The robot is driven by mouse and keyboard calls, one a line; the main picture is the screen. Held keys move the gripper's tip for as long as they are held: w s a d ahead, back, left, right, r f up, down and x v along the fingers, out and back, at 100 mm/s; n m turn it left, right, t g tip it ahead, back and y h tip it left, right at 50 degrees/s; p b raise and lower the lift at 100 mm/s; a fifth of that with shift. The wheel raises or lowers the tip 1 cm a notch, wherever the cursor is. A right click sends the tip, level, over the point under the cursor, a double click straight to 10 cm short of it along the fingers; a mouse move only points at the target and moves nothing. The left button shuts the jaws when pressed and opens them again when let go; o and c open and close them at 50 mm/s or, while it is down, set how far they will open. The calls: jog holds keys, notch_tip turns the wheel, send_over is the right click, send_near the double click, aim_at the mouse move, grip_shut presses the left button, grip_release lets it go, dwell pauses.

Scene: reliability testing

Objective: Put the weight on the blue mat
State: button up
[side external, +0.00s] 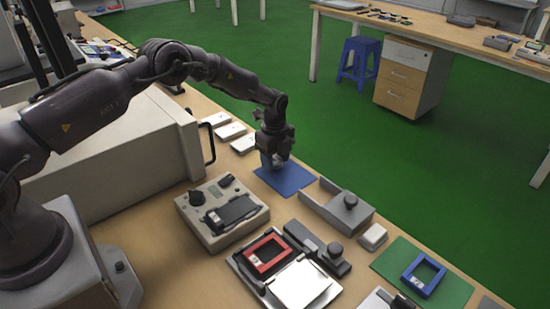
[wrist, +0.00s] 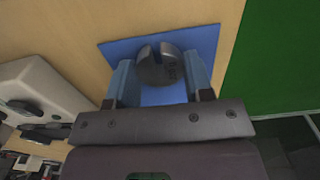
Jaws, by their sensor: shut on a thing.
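The weight (wrist: 158,66) is a dark, round, slotted disc, seen between my fingers in the wrist view. My gripper (wrist: 160,76) is shut on it, with one bluish finger on each side. The blue mat (wrist: 204,40) lies flat on the bench behind and below the weight. In the side view, my gripper (side external: 273,163) points down over the left part of the blue mat (side external: 292,182). The weight is hard to make out there among the fingers. I cannot tell if it touches the mat.
White boxes (side external: 230,131) lie behind, beside a large cabinet (side external: 120,150). The bench edge runs close behind the mat, with green floor beyond.

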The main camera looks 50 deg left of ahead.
jog(key=shift+f, duration=0.25)
dwell(0.3)
jog(key=o, duration=1.1)
jog(key=shift+r, duration=2.95)
